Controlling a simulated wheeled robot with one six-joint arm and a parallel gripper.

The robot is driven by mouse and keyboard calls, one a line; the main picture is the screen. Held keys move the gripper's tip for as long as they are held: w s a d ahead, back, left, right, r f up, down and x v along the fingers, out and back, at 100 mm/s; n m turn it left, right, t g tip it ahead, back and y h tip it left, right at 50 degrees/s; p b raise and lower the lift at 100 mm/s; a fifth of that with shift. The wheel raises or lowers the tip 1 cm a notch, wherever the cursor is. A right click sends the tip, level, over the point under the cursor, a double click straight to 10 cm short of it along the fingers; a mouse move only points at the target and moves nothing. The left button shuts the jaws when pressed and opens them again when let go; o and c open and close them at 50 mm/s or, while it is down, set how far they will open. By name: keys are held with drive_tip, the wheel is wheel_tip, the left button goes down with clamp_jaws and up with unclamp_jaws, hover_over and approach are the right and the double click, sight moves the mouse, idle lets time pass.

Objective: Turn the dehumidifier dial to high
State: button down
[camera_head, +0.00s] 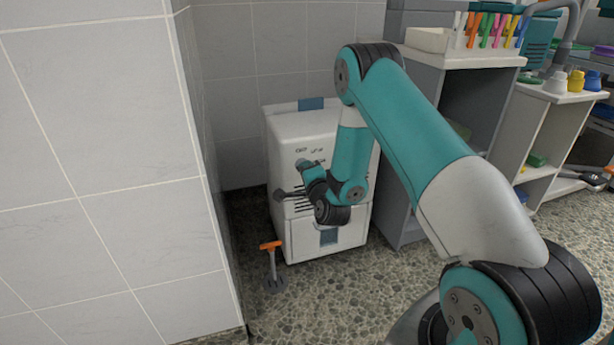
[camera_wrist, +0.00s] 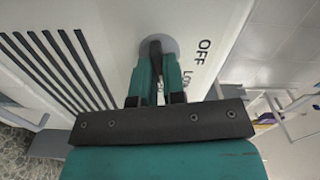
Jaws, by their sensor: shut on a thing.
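The dehumidifier (camera_head: 290,125) is a white box on the floor in a tiled corner. Its front bears printed labels, and the wrist view shows "OFF" and part of another label beside the grey round dial plate (camera_wrist: 173,46). The dial's dark knob (camera_wrist: 155,47) stands on that plate. My gripper (camera_wrist: 157,62) is shut on the knob, with a teal finger on each side. In the head view my gripper (camera_head: 303,165) is at the front of the dehumidifier, below the labels. The dial is largely hidden there, and I cannot tell its exact setting.
Dark vent slots (camera_wrist: 60,65) lie beside the dial. A tiled wall (camera_head: 100,170) is close on the left. A grey cabinet (camera_head: 412,200) is close on the right. Open speckled floor lies in front.

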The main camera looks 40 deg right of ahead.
drive_tip(key=shift+s+f+m+b, duration=0.1)
drive_tip(key=shift+f+m+b, duration=0.1)
drive_tip(key=shift+m+b, duration=0.75)
drive_tip(key=shift+m, duration=0.35)
drive_tip(key=c, duration=1.2)
unclamp_jaws()
drive_tip(key=shift+r, duration=0.1)
